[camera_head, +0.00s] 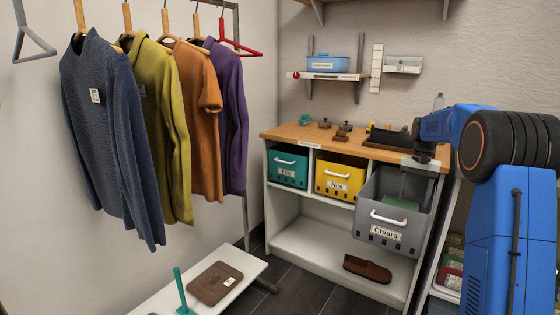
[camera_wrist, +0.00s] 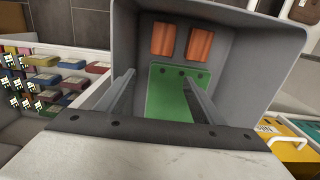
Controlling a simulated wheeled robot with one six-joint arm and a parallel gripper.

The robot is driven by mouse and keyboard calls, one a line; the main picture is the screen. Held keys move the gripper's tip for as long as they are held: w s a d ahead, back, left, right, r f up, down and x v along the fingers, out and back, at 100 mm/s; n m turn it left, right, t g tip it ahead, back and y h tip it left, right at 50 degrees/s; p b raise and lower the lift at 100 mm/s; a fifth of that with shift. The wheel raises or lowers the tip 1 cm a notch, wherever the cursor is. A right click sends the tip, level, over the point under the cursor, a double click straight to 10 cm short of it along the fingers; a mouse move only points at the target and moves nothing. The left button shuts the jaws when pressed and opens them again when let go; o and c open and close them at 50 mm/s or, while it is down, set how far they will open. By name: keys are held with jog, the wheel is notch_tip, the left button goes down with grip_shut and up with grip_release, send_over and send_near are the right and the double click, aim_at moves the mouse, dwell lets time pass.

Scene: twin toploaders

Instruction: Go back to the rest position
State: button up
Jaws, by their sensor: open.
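My gripper (camera_head: 410,184) reaches down at the open grey bin labelled "Chiara" (camera_head: 385,232), which juts out from the right end of the shelf unit. In the wrist view, my gripper's two fingers (camera_wrist: 158,84) are spread apart with nothing held between them. They point into the grey bin (camera_wrist: 265,42). A green item (camera_wrist: 165,98) lies in the bin below the fingers, and two orange pieces (camera_wrist: 163,40) show beyond it. My arm comes in from the right in the head view and hides part of the bin's surroundings.
A teal bin (camera_head: 287,167) and a yellow bin (camera_head: 340,178) sit left of the grey one. A wooden top (camera_head: 290,131) bears small items. A brown shoe (camera_head: 367,269) lies below. Clothes hang at left above a white bench (camera_head: 235,267). Dark floor shows between bench and shelves.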

jog(key=s+a+r+n+t, duration=0.1)
jog(key=s+a+r, duration=0.2)
jog(key=s+a, duration=0.35)
jog(key=s+a+r+n+t, duration=0.1)
jog(key=s+a+r, duration=0.2)
jog(key=s, duration=0.7)
jog(key=s+a+r+n, duration=0.1)
jog(key=s+a+r, duration=0.3)
jog(key=s, duration=0.5)
jog(key=s+a+f+n+t, duration=0.1)
jog(key=s+a+f, duration=0.1)
jog(key=s, duration=0.6)
jog(key=s+a+f+n+t, duration=0.1)
jog(key=s+a+f, duration=0.2)
jog(key=s+f, duration=0.2)
jog(key=s+a+f+n, duration=0.1)
jog(key=s+f, duration=0.3)
jog(key=s, duration=0.7)
jog(key=shift+a+n+t, duration=0.4)
jog(key=shift+a, duration=0.4)
jog(key=shift+s+r, duration=0.1)
jog(key=shift+c, duration=0.2)
